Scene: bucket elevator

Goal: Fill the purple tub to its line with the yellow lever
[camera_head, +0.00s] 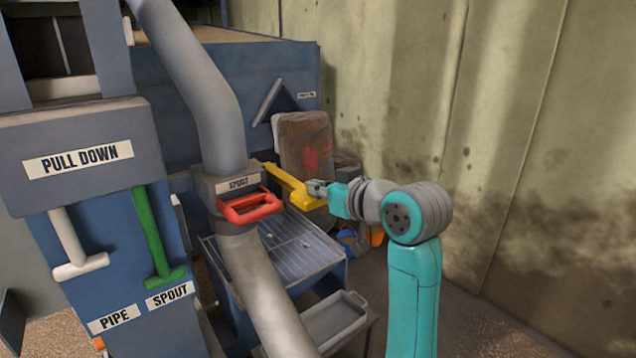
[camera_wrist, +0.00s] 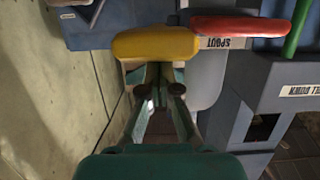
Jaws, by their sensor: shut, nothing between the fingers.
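The yellow lever (camera_head: 293,187) sticks out to the right from the spout box (camera_head: 238,184), sloping down to a thick handle end. My gripper (camera_head: 316,187) is at that handle end, on its right. In the wrist view the lever's rounded yellow handle (camera_wrist: 155,43) lies across the picture just beyond my fingertips (camera_wrist: 160,88). My gripper is shut with nothing in it. I cannot tell whether the fingertips touch the handle. I see no purple tub in either view.
A red handle (camera_head: 250,205) sits on the spout box, close left of the lever. A slatted grate (camera_head: 300,245) and a grey tray (camera_head: 335,318) are below. White (camera_head: 75,245) and green (camera_head: 155,240) pull handles hang at left. A stained wall (camera_head: 540,130) rises at right.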

